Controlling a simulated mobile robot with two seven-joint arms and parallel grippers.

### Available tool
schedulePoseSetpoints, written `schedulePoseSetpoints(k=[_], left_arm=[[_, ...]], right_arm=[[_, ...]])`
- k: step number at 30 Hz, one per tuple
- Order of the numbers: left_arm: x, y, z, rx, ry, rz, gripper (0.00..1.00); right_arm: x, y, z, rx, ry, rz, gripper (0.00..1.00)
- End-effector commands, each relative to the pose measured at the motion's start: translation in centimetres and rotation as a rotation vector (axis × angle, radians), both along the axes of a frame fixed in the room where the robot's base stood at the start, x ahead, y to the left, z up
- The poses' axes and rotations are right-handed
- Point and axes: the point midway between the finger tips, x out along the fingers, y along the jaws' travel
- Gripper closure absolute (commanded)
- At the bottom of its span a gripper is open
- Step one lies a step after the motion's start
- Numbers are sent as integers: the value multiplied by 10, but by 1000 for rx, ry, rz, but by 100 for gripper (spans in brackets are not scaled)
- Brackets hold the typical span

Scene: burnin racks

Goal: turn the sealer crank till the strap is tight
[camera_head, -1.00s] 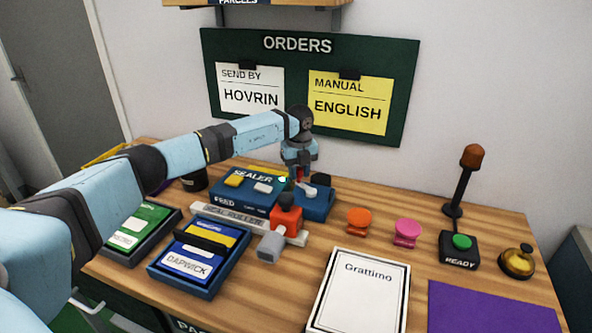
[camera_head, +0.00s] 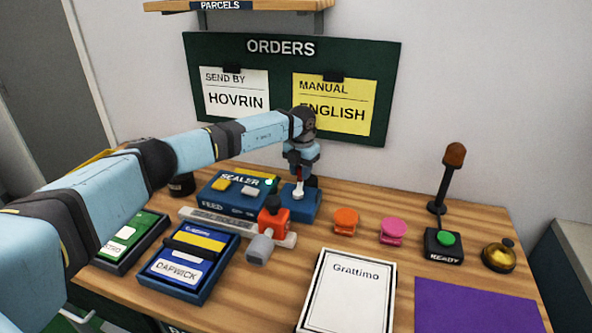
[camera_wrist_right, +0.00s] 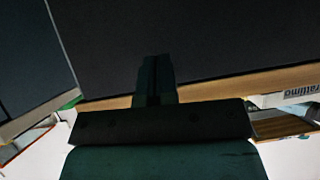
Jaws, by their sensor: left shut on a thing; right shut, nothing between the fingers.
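The sealer (camera_head: 222,200) is a blue box with yellow and white buttons, a green light and a lower blue block (camera_head: 309,208) at its right end. My left gripper (camera_head: 298,188) points down over that block. It is shut on the sealer crank, whose small pale and red parts show at the fingertips; the gripper hides most of it. I cannot make out the strap or how tight it is. My right gripper (camera_wrist_right: 155,82) is shut and empty in the right wrist view, with a dark panel beyond it.
A grey seal roller bar (camera_head: 215,220) with an orange-red holder (camera_head: 274,229) lies in front of the sealer. Blue (camera_head: 186,285) and green trays, orange (camera_head: 345,221) and pink (camera_head: 392,231) stamps, a Grattimo box (camera_head: 345,295), a READY button and a bell share the table.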

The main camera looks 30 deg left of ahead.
Motion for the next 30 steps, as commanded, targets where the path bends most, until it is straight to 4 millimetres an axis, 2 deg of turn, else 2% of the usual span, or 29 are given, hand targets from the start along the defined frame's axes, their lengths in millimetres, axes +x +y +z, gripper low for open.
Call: schedulePoseSetpoints(k=[15,30], left_arm=[[4,-26,2,0,-2,-493,95],[-5,-49,2,0,-2,-969,95]], right_arm=[[1,0,3,2,-2,-1,100],[1,0,3,1,-1,-2,100]])
